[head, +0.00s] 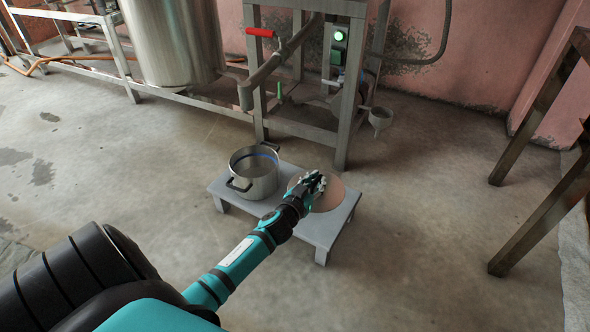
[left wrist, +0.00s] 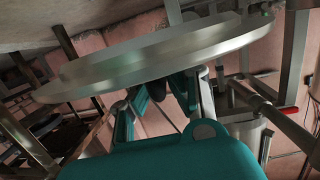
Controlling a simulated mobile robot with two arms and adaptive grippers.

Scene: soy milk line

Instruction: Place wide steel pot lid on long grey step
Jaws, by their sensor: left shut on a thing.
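The long grey step (head: 306,227) stands low on the concrete floor. The wide steel pot lid (head: 330,197) looks flat and pinkish over the step's right part; whether it touches the step I cannot tell. My left gripper (head: 312,184) reaches over the lid and is shut on it, hiding its middle. In the left wrist view the lid (left wrist: 150,62) spans the picture as a large disc, with the gripper's fingers (left wrist: 158,95) against it; the exact grip point is hidden. My right gripper is not in view.
An open steel pot (head: 254,175) with dark handles stands on the step's left part, close beside the lid. Behind is a metal frame (head: 345,120) with a red-handled valve (head: 261,32) and a funnel (head: 380,117). A brown metal frame (head: 540,210) stands at right. Floor between is clear.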

